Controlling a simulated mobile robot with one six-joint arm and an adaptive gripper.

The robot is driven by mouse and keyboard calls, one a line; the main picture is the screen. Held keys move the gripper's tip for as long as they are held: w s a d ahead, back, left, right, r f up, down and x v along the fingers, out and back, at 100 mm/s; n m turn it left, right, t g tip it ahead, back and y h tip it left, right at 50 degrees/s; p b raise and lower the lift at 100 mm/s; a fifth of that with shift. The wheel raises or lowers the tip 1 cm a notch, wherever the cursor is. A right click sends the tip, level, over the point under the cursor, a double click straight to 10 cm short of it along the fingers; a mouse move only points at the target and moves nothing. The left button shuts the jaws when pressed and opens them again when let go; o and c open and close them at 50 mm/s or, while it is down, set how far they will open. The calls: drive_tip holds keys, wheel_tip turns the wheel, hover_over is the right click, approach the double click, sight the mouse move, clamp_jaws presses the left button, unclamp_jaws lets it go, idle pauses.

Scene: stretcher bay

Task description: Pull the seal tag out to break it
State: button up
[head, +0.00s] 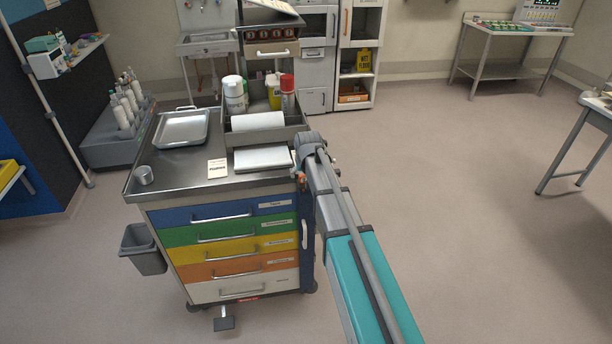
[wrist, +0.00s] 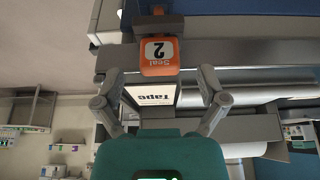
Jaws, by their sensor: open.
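The orange seal tag (wrist: 158,58), marked "Seal 2", shows upside down in the wrist view, mounted on a dark bar at the cart's edge. It looks whole and attached. My gripper (wrist: 160,76) is open, with one finger on each side of the tag's line. The tag sits in the gap at or just beyond the fingertips, and neither finger appears to touch it. In the head view my arm reaches the right front corner of the drawer cart (head: 137,196), and my gripper is mostly hidden there.
The cart has several coloured drawers, with the blue drawer (head: 180,216) on top. Open floor lies to the right.

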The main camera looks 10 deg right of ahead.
drive_tip(key=shift+w+f+b, duration=0.25)
drive_tip(key=shift+f+b, duration=0.15)
drive_tip(key=shift+f, duration=0.2)
drive_tip(key=shift+r, duration=0.1)
clamp_jaws()
idle(0.5)
